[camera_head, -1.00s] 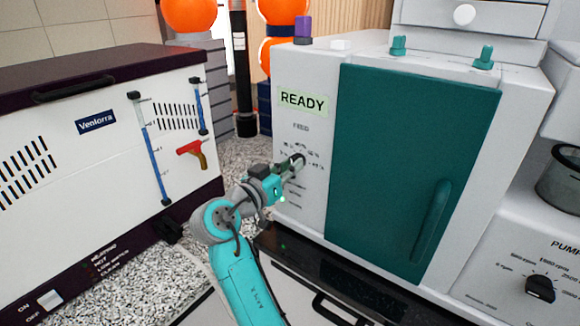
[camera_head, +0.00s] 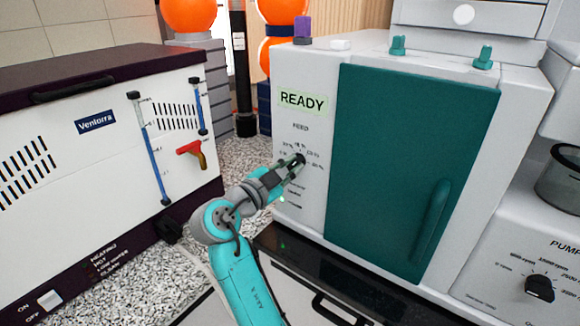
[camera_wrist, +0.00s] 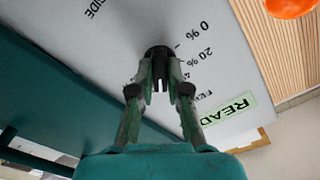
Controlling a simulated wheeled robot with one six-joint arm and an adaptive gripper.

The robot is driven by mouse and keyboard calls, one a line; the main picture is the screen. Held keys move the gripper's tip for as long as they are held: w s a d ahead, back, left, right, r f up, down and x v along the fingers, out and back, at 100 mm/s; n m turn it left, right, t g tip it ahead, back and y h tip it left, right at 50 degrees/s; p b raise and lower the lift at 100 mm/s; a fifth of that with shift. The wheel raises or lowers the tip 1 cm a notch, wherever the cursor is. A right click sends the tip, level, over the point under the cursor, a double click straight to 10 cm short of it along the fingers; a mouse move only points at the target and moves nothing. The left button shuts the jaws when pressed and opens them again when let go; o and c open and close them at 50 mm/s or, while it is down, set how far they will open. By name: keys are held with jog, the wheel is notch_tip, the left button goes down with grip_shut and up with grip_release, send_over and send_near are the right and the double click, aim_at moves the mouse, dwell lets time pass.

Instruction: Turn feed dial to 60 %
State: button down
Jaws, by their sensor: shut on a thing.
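The feed dial (camera_head: 300,159) is a small dark knob on the white front panel, below the FEED label and left of the teal door. In the wrist view the black dial (camera_wrist: 157,51) sits between my fingertips. My gripper (camera_head: 296,168) is shut on it; the two fingers also show in the wrist view (camera_wrist: 160,84). Percent marks (camera_wrist: 199,40) ring the dial; 0 % and 20 % are readable in the wrist view, and others are partly hidden by the fingers. The pointer's exact mark cannot be made out.
A green READY display (camera_head: 303,103) is above the dial. The teal door (camera_head: 410,170) with its upright handle (camera_head: 430,222) is close on the right. A white Venlorra unit (camera_head: 100,165) stands at left, with speckled counter between. A pump dial (camera_head: 540,288) is at lower right.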

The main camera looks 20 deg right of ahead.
jog(key=shift+w+d+m, duration=0.1)
jog(key=shift+d+m, duration=0.05)
jog(key=shift+m, duration=0.35)
jog(key=c, duration=1.1)
grip_release()
jog(key=shift+c, duration=0.2)
jog(key=v, duration=1.2)
jog(key=shift+f, duration=0.1)
